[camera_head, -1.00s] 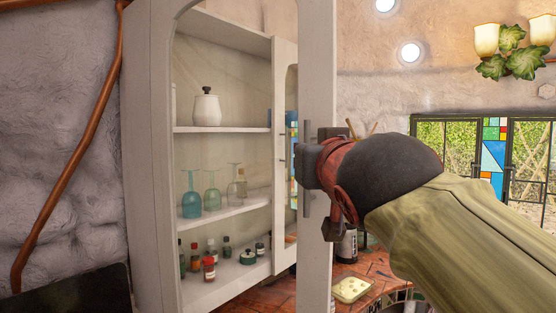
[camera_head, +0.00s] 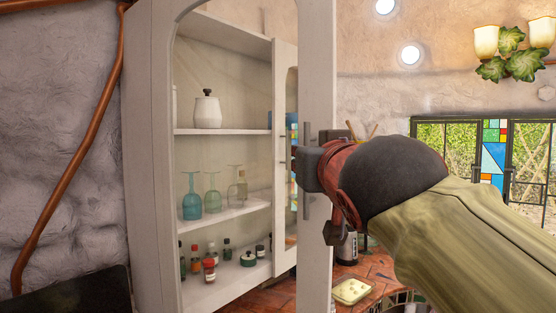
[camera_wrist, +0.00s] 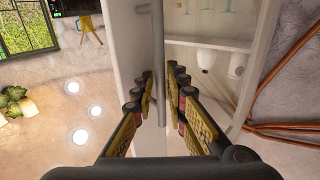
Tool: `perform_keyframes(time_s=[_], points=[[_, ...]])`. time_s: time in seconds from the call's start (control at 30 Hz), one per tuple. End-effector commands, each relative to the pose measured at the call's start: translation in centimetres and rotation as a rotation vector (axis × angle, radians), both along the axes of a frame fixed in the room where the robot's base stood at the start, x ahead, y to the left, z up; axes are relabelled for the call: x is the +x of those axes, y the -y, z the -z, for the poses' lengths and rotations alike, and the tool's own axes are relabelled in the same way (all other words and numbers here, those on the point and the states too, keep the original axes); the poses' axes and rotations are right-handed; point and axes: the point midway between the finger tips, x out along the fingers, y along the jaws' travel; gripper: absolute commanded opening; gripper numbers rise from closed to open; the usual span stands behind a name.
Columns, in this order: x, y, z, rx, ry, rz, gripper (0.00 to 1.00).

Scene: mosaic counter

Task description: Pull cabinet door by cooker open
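The tall white cabinet door (camera_head: 318,60) has an arched opening, through which the shelves show in the head view. Its grey vertical bar handle (camera_head: 307,206) is on the right stile. My gripper (camera_head: 308,165) is at this handle, with its dark fingertips overlapping the bar. In the wrist view, the handle (camera_wrist: 158,60) runs between the two rows of finger pads of my gripper (camera_wrist: 160,80). The fingers are apart, with a gap on both sides of the bar. Whether either finger touches it is not clear.
A second white door panel (camera_head: 285,60) with a handle stands behind the stile. Shelves (camera_head: 225,130) hold a white lidded jar (camera_head: 207,110), glasses (camera_head: 191,200) and small bottles. A tiled counter (camera_head: 375,264) with a pale dish (camera_head: 352,290) lies below right. A stone wall is at left.

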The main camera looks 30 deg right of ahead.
Motion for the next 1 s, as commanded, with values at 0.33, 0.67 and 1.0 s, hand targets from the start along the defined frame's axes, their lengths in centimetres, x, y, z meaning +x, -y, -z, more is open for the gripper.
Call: perform_keyframes(time_s=[0.33,0.67,1.0], points=[[-5.5,-2.4,-0.1,-0.001,0.002,-0.006,0.14],[-8.7,-3.6,0.0,0.0,0.001,-0.006,0.14],[-10.1,-4.3,0.1,-0.001,-0.005,-0.007,0.14]])
